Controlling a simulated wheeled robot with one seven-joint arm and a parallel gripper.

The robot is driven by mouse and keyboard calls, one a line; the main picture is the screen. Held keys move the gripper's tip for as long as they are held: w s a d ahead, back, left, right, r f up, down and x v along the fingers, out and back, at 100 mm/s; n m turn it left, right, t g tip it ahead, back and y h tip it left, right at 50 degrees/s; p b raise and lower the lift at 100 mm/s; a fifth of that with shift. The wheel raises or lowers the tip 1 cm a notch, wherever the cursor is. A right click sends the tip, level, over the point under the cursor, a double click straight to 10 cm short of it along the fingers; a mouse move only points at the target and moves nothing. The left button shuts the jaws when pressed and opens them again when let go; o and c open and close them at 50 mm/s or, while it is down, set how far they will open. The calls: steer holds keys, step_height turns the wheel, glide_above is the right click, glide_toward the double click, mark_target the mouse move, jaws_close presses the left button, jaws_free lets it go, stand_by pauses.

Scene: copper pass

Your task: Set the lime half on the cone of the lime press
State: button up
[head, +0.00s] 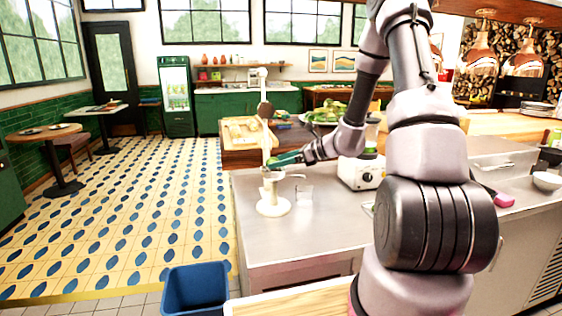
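The cream lime press (274,207) stands upright on the steel counter, with a round base, a tall column and a small cup partway up. My gripper (272,165) reaches in from the right, just above the press's cup and close to the column. Its fingers are too small here to show whether they are open or shut. The lime half cannot be made out apart from the green of the gripper, and the cone inside the cup is not visible.
A clear glass (305,193) stands on the steel counter (300,232) right of the press. A white appliance (361,172) is behind my arm. A wooden board (240,131) and a plate of greens (325,114) lie behind. A blue bin (196,290) stands on the floor.

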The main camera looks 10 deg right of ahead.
steer(key=shift+d+r, duration=0.1)
steer(key=shift+r, duration=0.1)
steer(key=v, duration=1.1)
steer(key=s+a+r+n+g+h, duration=0.4)
steer(key=s+a+r+n, duration=0.4)
steer(key=s+r+n, duration=0.4)
steer(key=s+d+r+n+t+h, duration=0.1)
steer(key=s+r+n+h, duration=0.1)
steer(key=s+r+n, duration=0.1)
steer(key=s+d+r+n+t+h, duration=0.2)
steer(key=s+r+n+h, duration=0.1)
steer(key=s, duration=0.5)
steer(key=r+n, duration=0.1)
steer(key=n, duration=0.1)
steer(key=shift+s+r+n+t, duration=0.15)
steer(key=shift+s+n+t, duration=0.15)
steer(key=shift+n, duration=0.1)
